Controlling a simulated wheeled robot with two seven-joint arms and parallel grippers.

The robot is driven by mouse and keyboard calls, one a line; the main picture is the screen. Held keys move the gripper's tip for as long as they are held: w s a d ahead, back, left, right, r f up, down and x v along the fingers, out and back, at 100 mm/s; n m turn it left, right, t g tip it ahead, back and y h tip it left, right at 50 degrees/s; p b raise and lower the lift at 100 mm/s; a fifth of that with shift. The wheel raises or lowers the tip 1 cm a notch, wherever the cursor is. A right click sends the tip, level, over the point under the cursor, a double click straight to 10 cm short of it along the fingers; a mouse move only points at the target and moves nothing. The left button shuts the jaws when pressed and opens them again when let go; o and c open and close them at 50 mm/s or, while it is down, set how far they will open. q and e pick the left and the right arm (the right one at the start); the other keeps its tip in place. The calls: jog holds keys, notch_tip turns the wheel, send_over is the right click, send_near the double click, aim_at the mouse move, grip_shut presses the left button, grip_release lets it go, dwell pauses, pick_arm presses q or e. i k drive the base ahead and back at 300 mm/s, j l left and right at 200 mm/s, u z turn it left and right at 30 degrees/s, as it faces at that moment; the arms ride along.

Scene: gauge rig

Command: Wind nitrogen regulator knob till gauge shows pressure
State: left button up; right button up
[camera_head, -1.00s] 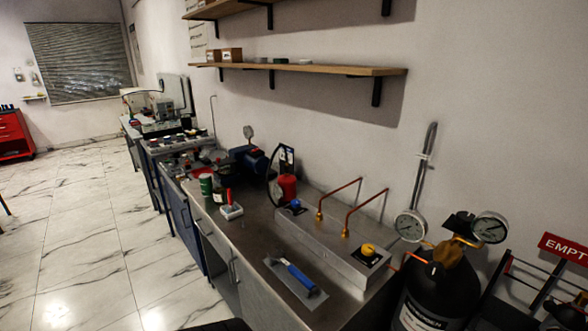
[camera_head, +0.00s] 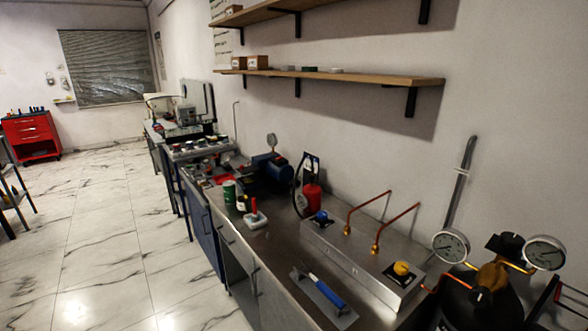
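A metal box (camera_head: 350,262) on the bench carries a blue knob (camera_head: 321,216) at its far end and a yellow knob (camera_head: 402,268) at its near end. I cannot tell which knob is the nitrogen regulator's. A round white gauge (camera_head: 450,245) stands just right of the box, and a second gauge (camera_head: 545,252) sits on the brass regulator body (camera_head: 495,272) above a black cylinder (camera_head: 470,305). The needle readings are too small to tell. Neither of my grippers is in view.
The steel bench (camera_head: 265,255) holds a blue-handled trowel (camera_head: 326,293), a red bottle (camera_head: 312,197), a green can (camera_head: 229,192) and a blue motor (camera_head: 272,168). A wooden shelf (camera_head: 350,77) hangs above. The marble floor (camera_head: 110,240) left of the bench is clear.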

aim_at(480, 296)
jog(key=z, duration=1.3)
